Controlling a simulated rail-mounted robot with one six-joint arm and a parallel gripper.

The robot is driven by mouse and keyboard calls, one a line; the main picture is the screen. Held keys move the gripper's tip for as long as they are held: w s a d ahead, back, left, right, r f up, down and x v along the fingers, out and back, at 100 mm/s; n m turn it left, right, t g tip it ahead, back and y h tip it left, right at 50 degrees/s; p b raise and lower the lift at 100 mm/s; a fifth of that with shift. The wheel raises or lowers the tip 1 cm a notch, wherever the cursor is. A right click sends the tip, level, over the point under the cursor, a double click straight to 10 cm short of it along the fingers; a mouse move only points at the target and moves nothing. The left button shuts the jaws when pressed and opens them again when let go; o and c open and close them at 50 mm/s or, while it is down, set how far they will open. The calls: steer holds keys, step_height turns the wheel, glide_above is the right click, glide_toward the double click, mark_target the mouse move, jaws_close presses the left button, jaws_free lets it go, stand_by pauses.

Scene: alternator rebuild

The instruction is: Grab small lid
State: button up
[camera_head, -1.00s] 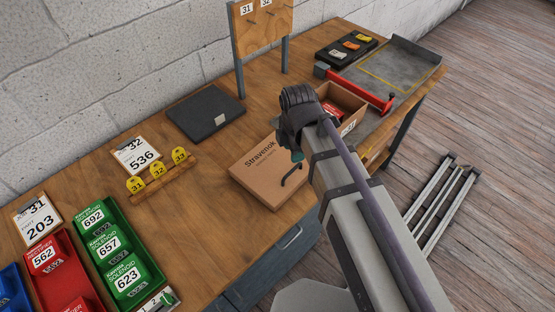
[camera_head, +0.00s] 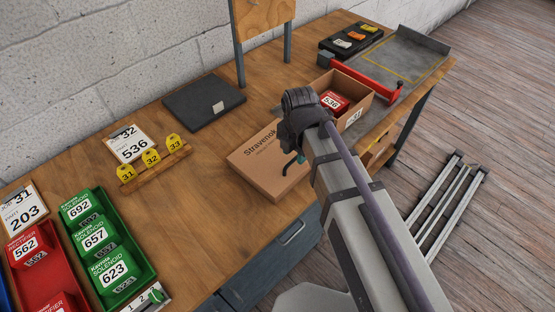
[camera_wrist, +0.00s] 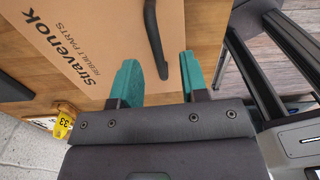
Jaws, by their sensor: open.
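A brown cardboard lid or closed flat box marked "Stravenok" (camera_head: 262,165) lies on the bench; I cannot tell whether it is a loose lid. It fills the upper left of the wrist view (camera_wrist: 85,45). A black curved handle (camera_wrist: 153,35) stands on it. My gripper (camera_wrist: 158,60) is open, with one teal finger on each side of the handle's near end. In the head view my gripper (camera_head: 299,157) is over the right part of the cardboard, partly hidden by my wrist.
An open cardboard box (camera_head: 357,85) with a red part (camera_head: 334,101) stands just right. A dark flat case (camera_head: 204,101) lies behind left. Yellow tags (camera_head: 151,159) stand on a wooden strip. Green (camera_head: 141,256) and red bins are at the left. The bench's front edge is close.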

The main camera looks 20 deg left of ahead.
mark_target(295, 158)
step_height(295, 158, down, 4)
steer(key=shift+b, duration=1.2)
steer(key=shift+r, duration=0.25)
steer(key=shift+c, duration=0.3)
jaws_close()
